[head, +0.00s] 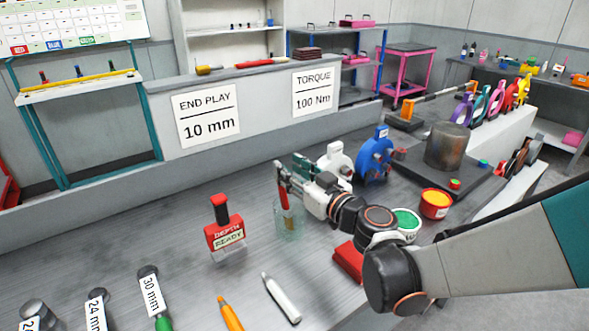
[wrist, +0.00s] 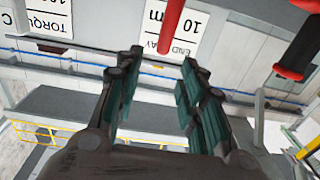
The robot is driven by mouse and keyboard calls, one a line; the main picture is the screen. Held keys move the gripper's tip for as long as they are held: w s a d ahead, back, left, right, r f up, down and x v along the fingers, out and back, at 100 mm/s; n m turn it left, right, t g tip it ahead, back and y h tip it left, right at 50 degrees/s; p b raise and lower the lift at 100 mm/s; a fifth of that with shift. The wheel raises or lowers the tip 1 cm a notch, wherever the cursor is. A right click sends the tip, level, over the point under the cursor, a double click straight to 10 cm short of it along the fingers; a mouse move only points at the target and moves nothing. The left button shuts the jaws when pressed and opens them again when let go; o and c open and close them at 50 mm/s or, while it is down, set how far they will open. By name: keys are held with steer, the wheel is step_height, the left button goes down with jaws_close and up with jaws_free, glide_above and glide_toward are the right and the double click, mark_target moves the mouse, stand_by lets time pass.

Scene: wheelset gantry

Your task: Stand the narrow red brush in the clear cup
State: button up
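The narrow red brush (head: 283,183) stands in the clear cup (head: 289,222), handle up and leaning slightly, with its brownish lower part inside the cup. In the wrist view, its red handle (wrist: 170,28) shows near the fingertips, in the gap between the two fingers, with space visible on both sides. My gripper (head: 293,172) is beside the upper handle in the head view. In the wrist view, my gripper (wrist: 162,62) is open with its green pads apart. The cup is out of sight in the wrist view.
A red depth gauge (head: 225,235) stands left of the cup. A white marker (head: 281,298), an orange marker (head: 230,314) and a red block (head: 348,262) lie in front. White (head: 335,163) and blue (head: 375,160) holders stand behind.

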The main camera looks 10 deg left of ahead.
steer(key=v, duration=1.2)
stand_by(0.6)
steer(key=s+d+f+m+g+h, duration=0.2)
steer(key=s+d+m+h, duration=0.3)
steer(key=d, duration=0.8)
steer(key=s+d+f+m+g+h, duration=0.2)
steer(key=s+d+m+h, duration=0.3)
steer(key=s+d+h, duration=0.4)
steer(key=s+d+f, duration=0.1)
steer(key=d, duration=0.3)
steer(key=shift+s+d+f, duration=0.25)
